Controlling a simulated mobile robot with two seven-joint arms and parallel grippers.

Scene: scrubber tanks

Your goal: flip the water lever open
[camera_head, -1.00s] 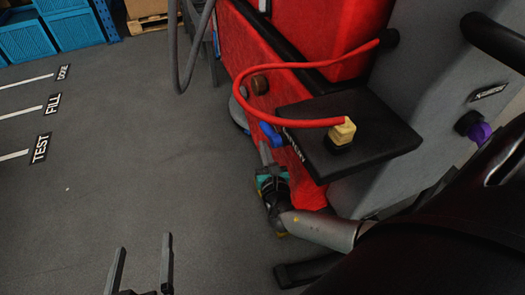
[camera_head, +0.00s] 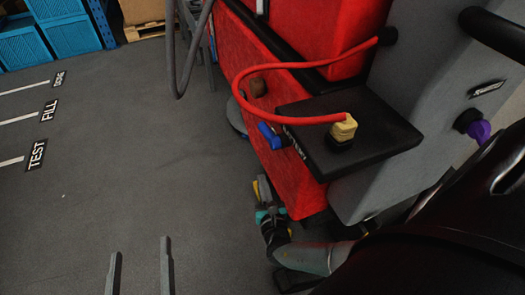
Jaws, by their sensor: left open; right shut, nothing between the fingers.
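The blue water lever (camera_head: 270,136) sits on the side of the red machine (camera_head: 262,105), just left of the black shelf. My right gripper (camera_head: 262,187) is below the lever, low beside the red body, clear of the lever in the picture. Its fingers look closed together and hold nothing. My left gripper (camera_head: 139,262) is at the bottom left over bare floor, with its two fingers wide apart and empty, far from the lever.
A black shelf (camera_head: 385,140) with a yellow connector (camera_head: 344,127) and a red cable (camera_head: 262,68) juts out above the lever. Blue crates (camera_head: 65,42) stand at the back left. The left floor is clear.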

